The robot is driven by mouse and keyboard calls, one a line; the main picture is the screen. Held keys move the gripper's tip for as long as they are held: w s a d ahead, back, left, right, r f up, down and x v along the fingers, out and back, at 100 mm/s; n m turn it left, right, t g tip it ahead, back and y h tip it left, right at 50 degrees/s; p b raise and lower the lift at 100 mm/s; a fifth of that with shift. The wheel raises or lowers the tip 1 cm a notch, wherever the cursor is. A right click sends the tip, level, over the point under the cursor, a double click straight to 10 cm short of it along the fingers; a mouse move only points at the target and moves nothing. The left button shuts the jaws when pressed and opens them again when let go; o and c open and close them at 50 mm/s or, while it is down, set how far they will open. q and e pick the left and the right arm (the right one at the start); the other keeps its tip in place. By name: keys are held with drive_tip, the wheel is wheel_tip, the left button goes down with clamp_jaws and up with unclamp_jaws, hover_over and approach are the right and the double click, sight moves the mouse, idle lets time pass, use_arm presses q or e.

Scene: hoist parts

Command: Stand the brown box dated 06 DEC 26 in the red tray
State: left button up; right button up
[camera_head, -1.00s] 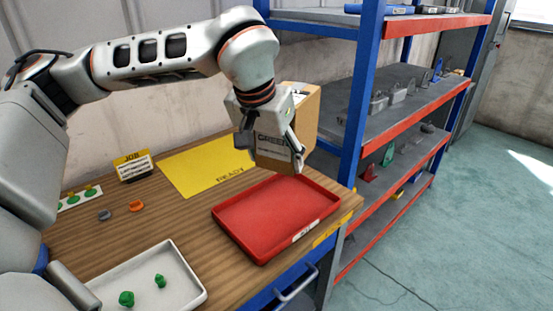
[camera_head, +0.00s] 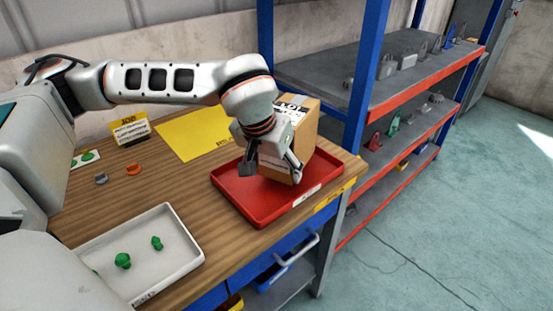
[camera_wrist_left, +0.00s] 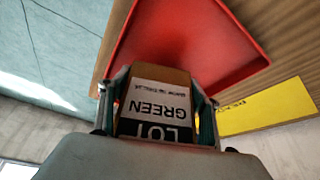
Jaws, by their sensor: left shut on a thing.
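My left gripper (camera_head: 272,170) is shut on a brown cardboard box (camera_head: 307,130) with a white label. In the left wrist view the box (camera_wrist_left: 158,76) sits between both fingers, and its label reads LOT and GREEN upside down. No date is legible. The box looks roughly upright in the head view. The red tray (camera_head: 243,207) lies on the bench, and the box's lower end is over or inside its right part. I cannot tell whether the box touches the tray floor. The tray (camera_wrist_left: 215,45) also shows beyond the box in the wrist view. My right gripper is not in view.
A yellow READY mat (camera_head: 192,138) lies behind the tray. A white tray (camera_head: 185,255) with green parts stands at front left. A JOB sign (camera_head: 130,130) and orange and grey pieces are farther left. A blue-and-red shelf rack (camera_head: 372,80) stands close on the right.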

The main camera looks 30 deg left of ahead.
use_arm(q)
wheel_tip(320, 180, down, 2)
drive_tip(key=shift+w+f, duration=0.1)
drive_tip(key=shift+w, duration=0.05)
drive_tip(key=o, duration=2.1)
drive_tip(key=shift+f, duration=0.1)
drive_tip(key=p+v, duration=0.2)
drive_tip(key=v, duration=1)
